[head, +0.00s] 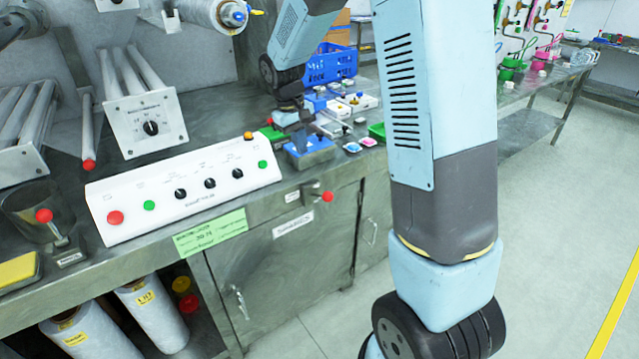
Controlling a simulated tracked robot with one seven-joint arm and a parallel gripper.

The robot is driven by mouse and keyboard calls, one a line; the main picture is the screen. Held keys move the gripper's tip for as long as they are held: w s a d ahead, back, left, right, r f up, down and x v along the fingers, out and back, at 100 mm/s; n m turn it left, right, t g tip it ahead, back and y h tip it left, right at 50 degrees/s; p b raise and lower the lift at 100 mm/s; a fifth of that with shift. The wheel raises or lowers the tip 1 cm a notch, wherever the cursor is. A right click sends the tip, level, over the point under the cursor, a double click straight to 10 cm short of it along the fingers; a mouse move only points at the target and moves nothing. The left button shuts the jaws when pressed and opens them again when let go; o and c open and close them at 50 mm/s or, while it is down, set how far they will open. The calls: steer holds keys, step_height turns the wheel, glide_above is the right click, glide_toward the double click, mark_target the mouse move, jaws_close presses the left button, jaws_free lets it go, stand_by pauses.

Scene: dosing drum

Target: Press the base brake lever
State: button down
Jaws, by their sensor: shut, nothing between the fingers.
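Several red-knobbed levers are in the head view, and I cannot tell for sure which is the base brake lever. One lever with a red ball knob (327,196) sticks out at the bench's front edge, above a cabinet door. Another red-knobbed lever (44,215) stands by a metal cup at the left. A third rod with a red tip (88,164) hangs behind the white control panel. My gripper (299,143) points down over a small blue block on the bench, behind and above the front-edge lever and apart from it. Its fingers are shut and small in view.
The white control panel (185,190) with knobs and buttons lies along the bench front. Small coloured parts and a blue crate (331,64) crowd the bench behind my gripper. My arm blocks the right middle. The floor (560,230) at right is clear.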

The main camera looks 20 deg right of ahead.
steer(key=shift+w+f, duration=0.1)
steer(key=shift+f, duration=0.05)
glide_above(321, 196)
steer(key=a, duration=0.1)
step_height(321, 196, down, 12)
steer(key=shift+s, duration=0.45)
